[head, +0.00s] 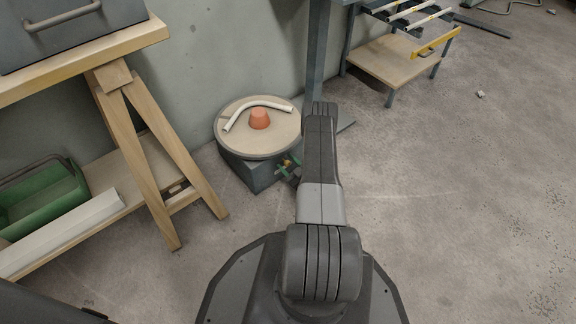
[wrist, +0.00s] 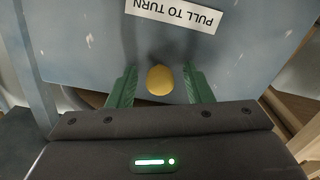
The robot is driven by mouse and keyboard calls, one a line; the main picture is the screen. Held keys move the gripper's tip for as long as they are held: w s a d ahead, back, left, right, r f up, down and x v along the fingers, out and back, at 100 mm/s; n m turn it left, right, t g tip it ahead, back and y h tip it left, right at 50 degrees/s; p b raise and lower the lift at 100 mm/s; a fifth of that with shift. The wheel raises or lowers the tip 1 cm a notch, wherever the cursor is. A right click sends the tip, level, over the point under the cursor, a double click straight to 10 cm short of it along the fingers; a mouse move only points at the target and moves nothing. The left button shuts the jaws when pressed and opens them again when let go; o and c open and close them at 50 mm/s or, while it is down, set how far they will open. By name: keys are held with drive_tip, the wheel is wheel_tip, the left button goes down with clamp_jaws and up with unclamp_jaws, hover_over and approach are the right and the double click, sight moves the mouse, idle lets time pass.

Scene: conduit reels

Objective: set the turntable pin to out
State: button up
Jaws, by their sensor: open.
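The turntable (head: 236,107) is a round wooden disc on a blue-grey box base (head: 250,172), by the wall in the head view. Its pin is a round gold knob (wrist: 160,80) on the base's face in the wrist view. A white label reading "PULL TO TURN" (wrist: 175,13) appears upside down above the knob. My gripper (wrist: 159,68) is open, with one green finger on each side of the knob and a visible gap to each. In the head view my gripper (head: 288,167) is at the base's right side, partly hidden by my arm. How far the pin stands out is unclear.
A wooden trestle (head: 150,150) with a green bin (head: 45,205) stands left. A blue-grey post (head: 316,55) rises behind my arm. The floor at right is mostly clear.

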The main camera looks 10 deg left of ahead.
clamp_jaws()
drive_tip(key=shift+v, duration=1.3)
unclamp_jaws()
